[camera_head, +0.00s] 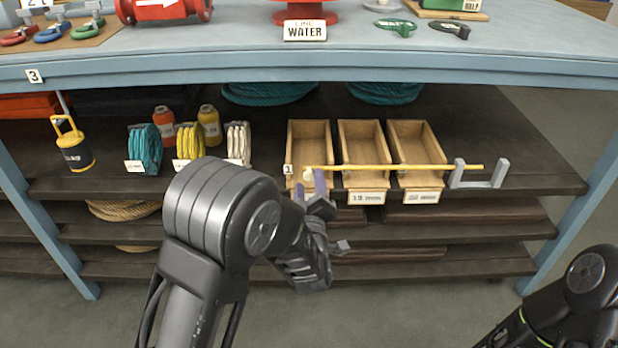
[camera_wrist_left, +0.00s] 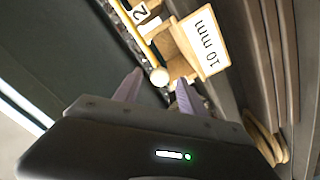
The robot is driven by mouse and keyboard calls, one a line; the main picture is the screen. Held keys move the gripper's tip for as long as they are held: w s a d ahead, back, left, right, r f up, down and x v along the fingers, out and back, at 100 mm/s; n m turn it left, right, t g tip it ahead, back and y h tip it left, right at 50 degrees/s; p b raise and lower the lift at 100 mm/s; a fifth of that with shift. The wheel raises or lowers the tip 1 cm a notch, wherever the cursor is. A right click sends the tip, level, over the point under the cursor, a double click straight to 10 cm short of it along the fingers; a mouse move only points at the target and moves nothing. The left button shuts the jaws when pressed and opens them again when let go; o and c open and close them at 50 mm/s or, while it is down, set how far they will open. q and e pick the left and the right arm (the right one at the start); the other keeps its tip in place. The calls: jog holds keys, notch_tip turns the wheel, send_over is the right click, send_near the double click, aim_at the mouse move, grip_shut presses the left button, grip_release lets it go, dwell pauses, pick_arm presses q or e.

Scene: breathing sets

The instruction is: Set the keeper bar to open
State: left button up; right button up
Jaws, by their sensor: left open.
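The keeper bar (camera_head: 400,167) is a thin yellow rod lying level across the fronts of three wooden bins. Its pale round knob (camera_head: 309,173) is at the left end, and its right end reaches a grey bracket (camera_head: 478,173). My left gripper (camera_head: 310,187) is open at the knob end, its two pale purple fingers pointing at it. In the left wrist view the knob (camera_wrist_left: 159,76) shows just beyond and between the fingertips (camera_wrist_left: 157,88); I cannot tell whether they touch it. My right gripper is out of view.
The left bin (camera_head: 309,134), middle bin (camera_head: 361,138) and right bin (camera_head: 416,140) look empty on the dark shelf (camera_head: 535,178). Rope coils and bottles stand left of them. The blue bench top (camera_head: 400,62) overhangs above. The floor in front is clear.

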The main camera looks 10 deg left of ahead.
aim_at(308, 177)
pick_arm(q)
jog(key=shift+x, duration=1.65)
jog(key=shift+c, duration=0.2)
grip_shut()
jog(key=shift+a, duration=0.15)
